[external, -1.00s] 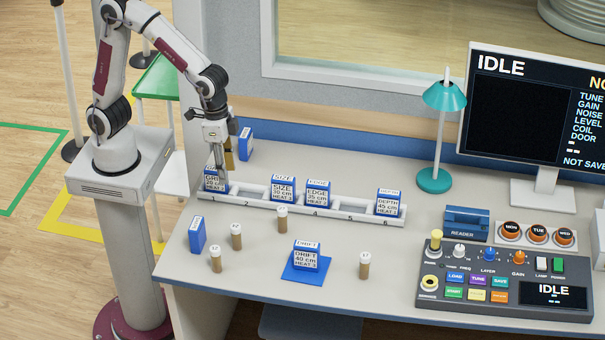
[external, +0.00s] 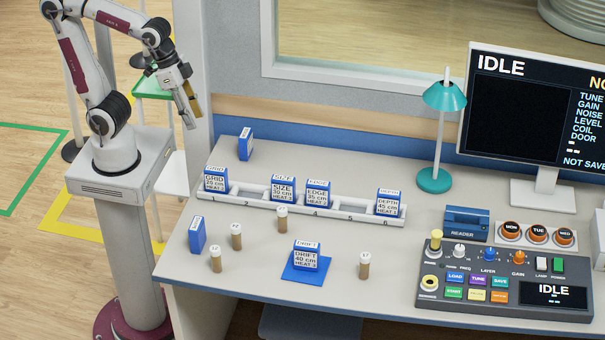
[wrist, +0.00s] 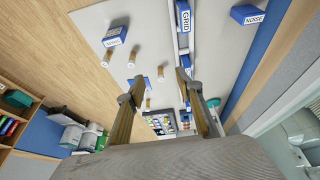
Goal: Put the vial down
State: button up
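My gripper (external: 191,112) is raised at the left of the desk, beyond its left edge. In the wrist view its two fingers (wrist: 165,98) are wide apart with nothing held between them. Several vials with pale caps and brown bodies stand upright on the desk: one by the rack (external: 282,219), one left of it (external: 236,236), one nearer the front (external: 215,259) and one right of the blue mat (external: 364,266). Vials also show small in the wrist view (wrist: 105,60), well away from the fingers.
A white rack (external: 355,210) holds blue boxes, including GRID (external: 215,180); some slots are empty. The DRIFT box (external: 306,257) stands on a blue mat (external: 290,277). Other blue boxes stand behind (external: 245,145) and at left (external: 197,235). A lamp (external: 436,180), reader (external: 466,222) and console (external: 505,280) occupy the right.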

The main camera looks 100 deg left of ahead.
jog(key=s+a+t, duration=0.1)
jog(key=s+a, duration=0.1)
jog(key=s, duration=0.4)
jog(key=shift+s+a+r, duration=0.25)
jog(key=shift+s+a, duration=0.1)
jog(key=shift+o, duration=0.4)
jog(key=w+d+f+n+t+h, duration=0.2)
jog(key=w+d, duration=0.8)
jog(key=d, duration=0.3)
jog(key=w+d+f+n+t+h, duration=0.1)
jog(key=w+d+f+t+h, duration=0.1)
jog(key=w+d, duration=0.95)
jog(key=s+d+f+n+y, duration=0.1)
jog(key=d+f+n+y, duration=0.3)
jog(key=f, duration=0.8)
jog(key=s+a+f+t+y, duration=0.2)
jog(key=s+a+f+y, duration=0.3)
jog(key=s+y, duration=0.3)
jog(key=shift+s+f, duration=0.8)
jog(key=shift+s, duration=0.35)
